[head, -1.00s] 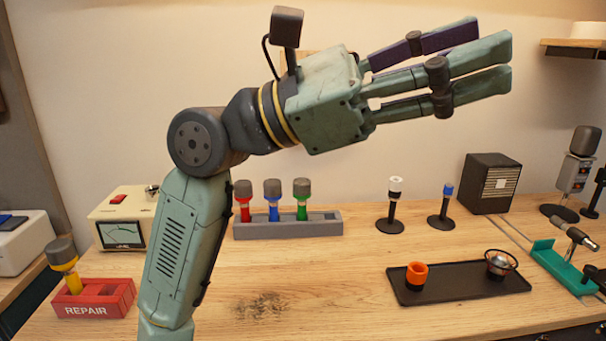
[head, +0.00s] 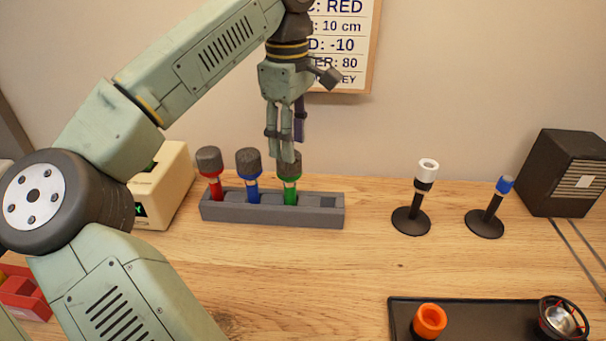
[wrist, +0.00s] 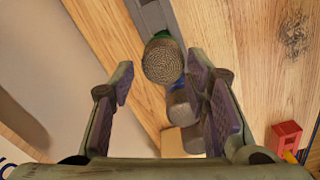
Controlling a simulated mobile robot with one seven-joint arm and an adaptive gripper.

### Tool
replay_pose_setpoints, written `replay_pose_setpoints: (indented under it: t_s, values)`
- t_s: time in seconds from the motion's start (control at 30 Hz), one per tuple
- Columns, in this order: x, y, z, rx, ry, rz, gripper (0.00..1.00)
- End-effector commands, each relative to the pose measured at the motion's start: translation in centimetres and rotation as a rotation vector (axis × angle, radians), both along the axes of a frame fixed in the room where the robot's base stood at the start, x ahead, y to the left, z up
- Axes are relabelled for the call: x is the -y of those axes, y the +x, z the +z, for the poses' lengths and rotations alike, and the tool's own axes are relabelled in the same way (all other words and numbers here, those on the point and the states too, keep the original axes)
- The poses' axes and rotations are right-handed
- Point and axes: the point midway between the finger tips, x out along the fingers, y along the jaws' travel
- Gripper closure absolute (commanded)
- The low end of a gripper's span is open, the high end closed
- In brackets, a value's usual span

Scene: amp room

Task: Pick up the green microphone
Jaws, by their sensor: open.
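The green microphone (head: 290,181) stands upright in a slot of the grey rack (head: 325,217), with a dark mesh head and a green body. My gripper (head: 284,158) points down directly over it, its fingertips at about the height of the mesh head, which they partly hide. In the wrist view the microphone's round head (wrist: 163,61) lies between the spread fingers of my open gripper (wrist: 165,85), toward the far end of the gap. I see no clear contact. The blue microphone (head: 250,178) and red microphone (head: 211,175) stand to its left in the same rack.
A beige meter box (head: 165,185) stands left of the rack. Two small stands, one white-topped (head: 422,195) and one blue-topped (head: 491,207), are to the right, near a dark speaker (head: 565,175). A black tray (head: 465,310) is in front.

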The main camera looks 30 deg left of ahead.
Motion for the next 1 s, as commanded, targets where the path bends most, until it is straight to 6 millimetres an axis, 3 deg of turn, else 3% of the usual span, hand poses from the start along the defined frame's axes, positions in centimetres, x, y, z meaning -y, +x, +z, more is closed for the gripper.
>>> replay_pose_setpoints:
  t_s: [0.3,0.57,0.8,1.0]
  values:
    - [-0.3,-0.3,-4.5,-0.013,0.007,0.003,0.57]
    - [-0.3,-0.3,-6.3,-0.011,0.007,0.003,0.57]
    - [-0.3,-0.3,-10.3,-0.01,0.006,0.003,0.57]
    - [-0.3,-0.3,-10.7,-0.01,0.007,0.004,0.57]
